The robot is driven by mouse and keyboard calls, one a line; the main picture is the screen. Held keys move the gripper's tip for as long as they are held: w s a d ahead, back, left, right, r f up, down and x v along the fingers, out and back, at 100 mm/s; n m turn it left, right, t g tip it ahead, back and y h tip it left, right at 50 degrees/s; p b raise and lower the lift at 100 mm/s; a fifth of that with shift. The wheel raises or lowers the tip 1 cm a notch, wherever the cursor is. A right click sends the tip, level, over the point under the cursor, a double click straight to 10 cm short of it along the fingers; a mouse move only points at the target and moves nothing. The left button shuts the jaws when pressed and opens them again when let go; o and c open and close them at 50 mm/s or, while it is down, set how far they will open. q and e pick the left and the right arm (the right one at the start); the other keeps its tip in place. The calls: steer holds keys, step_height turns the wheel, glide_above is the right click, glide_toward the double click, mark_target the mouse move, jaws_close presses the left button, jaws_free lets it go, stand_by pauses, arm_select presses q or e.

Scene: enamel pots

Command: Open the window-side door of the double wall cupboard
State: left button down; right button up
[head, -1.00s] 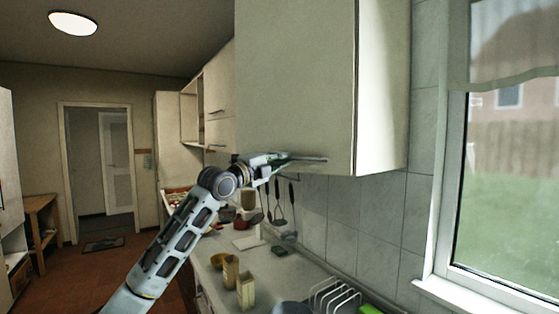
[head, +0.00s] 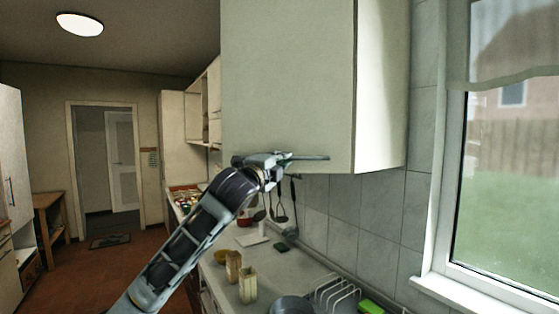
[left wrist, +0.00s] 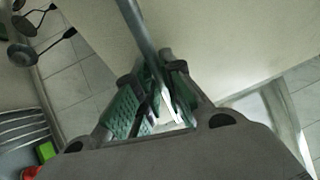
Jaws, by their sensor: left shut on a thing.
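The double wall cupboard (head: 380,90) hangs on the tiled wall at the upper middle of the head view, beside the window. Its broad pale front (head: 290,80) faces me. A thin grey bar handle (head: 312,157) runs level along the lower part of this front. My left gripper (head: 278,158) is at the handle's left part and is shut on it. In the left wrist view the bar (left wrist: 136,30) runs down between the green-padded fingers (left wrist: 160,95). The fingers hide its gripped part. I cannot tell whether the door stands slightly ajar. My right gripper is not in view.
The window (head: 510,150) is at the right. Below the cupboard, the counter (head: 270,265) holds a dish rack (head: 335,295), small containers (head: 247,284) and a green item (head: 371,307). Utensils (head: 281,210) hang on the wall. Open floor (head: 110,265) lies at the left.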

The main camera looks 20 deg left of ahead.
arm_select(q)
steer(key=s+d+n+g+y+p, duration=0.1)
steer(key=s+d+n+y, duration=0.5)
steer(key=s+d+y, duration=0.2)
steer(key=shift+s+y, duration=0.2)
steer(key=shift+y, duration=0.9)
steer(key=shift+a, duration=0.1)
steer(key=c, duration=1.5)
jaws_free()
steer(key=shift+w, duration=0.1)
steer(key=shift+g, duration=0.3)
steer(key=shift+v, duration=6.05)
